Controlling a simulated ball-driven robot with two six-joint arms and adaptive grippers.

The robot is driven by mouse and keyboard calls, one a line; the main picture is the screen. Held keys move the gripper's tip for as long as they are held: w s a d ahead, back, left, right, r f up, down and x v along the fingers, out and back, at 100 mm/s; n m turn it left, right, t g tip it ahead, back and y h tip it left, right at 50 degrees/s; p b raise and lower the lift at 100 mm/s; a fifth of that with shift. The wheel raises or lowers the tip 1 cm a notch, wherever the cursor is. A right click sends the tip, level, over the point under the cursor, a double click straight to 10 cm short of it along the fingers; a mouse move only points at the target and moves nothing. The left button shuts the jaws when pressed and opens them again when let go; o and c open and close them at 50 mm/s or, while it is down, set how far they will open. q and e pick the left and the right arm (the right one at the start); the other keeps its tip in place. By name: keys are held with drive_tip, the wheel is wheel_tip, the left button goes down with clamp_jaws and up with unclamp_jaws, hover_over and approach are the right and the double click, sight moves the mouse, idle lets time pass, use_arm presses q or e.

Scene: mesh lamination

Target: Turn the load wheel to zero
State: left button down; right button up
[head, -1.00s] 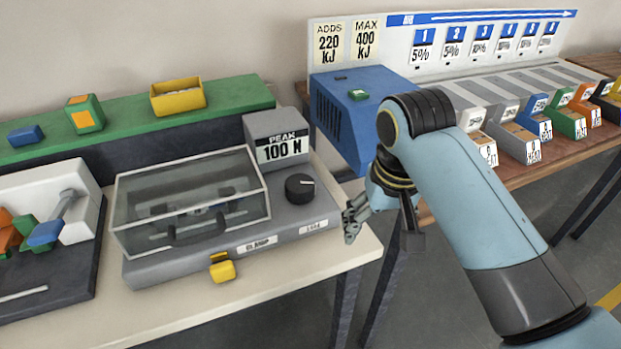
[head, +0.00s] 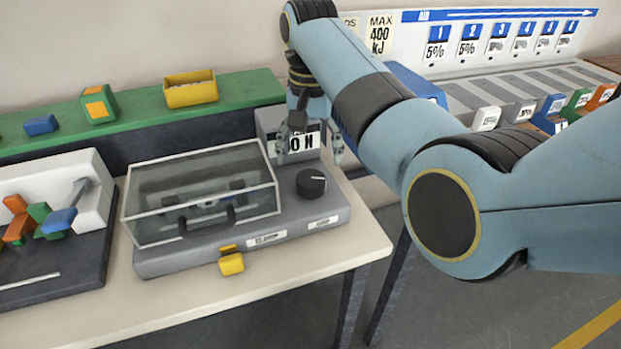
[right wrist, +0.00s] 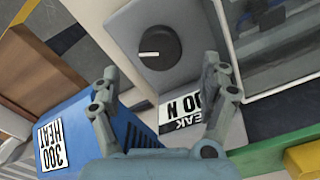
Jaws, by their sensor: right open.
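The load wheel is a round black knob (head: 311,183) with a white pointer line, on the right end of the grey test machine (head: 165,262). It also shows in the right wrist view (right wrist: 158,47), beyond the fingertips. The peak display (head: 303,140) stands behind the knob, partly hidden by my gripper; in the head view only "0 N" is readable. My right gripper (head: 309,158) is open and empty, fingers pointing down, above and a little behind the knob. In the right wrist view the open fingers (right wrist: 161,88) are apart from the knob. My left gripper is not in view.
A clear-lidded chamber (head: 205,190) with a dark handle sits left of the knob. A yellow latch piece (head: 231,263) is at the machine's front. A blue box (right wrist: 85,125) stands right of the table. A green shelf (head: 140,104) with a yellow bin (head: 190,92) runs behind.

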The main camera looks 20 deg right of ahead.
sight(311, 178)
wheel_tip(311, 178, down, 7)
drive_tip(key=shift+r+b, duration=0.1)
drive_tip(key=shift+b, duration=0.25)
drive_tip(key=shift+c, duration=0.2)
drive_tip(key=c, duration=1.1)
